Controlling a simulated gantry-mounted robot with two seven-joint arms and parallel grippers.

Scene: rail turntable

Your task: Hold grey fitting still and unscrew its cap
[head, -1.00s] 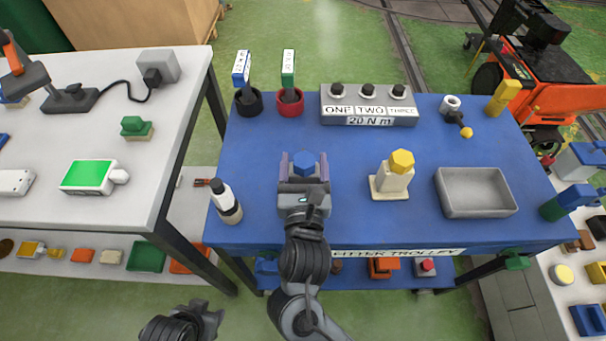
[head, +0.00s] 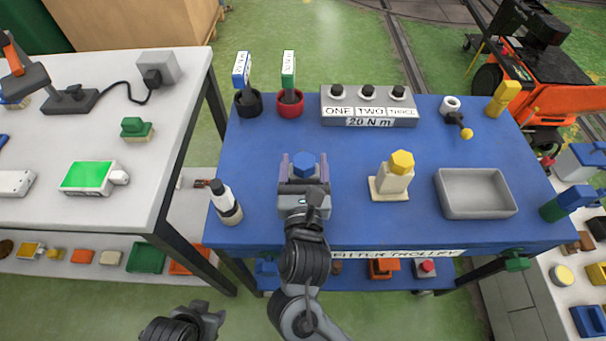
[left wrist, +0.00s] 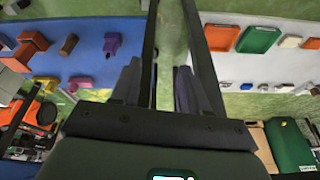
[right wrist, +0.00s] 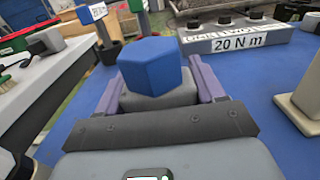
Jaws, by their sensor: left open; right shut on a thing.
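The grey fitting (right wrist: 160,98) stands on the blue trolley top with its blue hexagonal cap (right wrist: 152,67) on top; the cap also shows in the head view (head: 303,165). My right gripper (right wrist: 155,85) is shut on the grey fitting, its purple-grey fingers on either side below the cap. The fitting's lower body is mostly hidden by the gripper. My left gripper (left wrist: 158,86) is open and empty, well away from the fitting. In the head view, only a dark part of my left arm shows at the bottom left.
On the trolley top (head: 400,225), a white bottle with a black cap (head: 226,202) stands left of the fitting. A cream fitting with a yellow cap (head: 395,180) and a grey tray (head: 476,192) are to the right. Behind are two cups with labelled tools and a torque block (head: 368,106).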

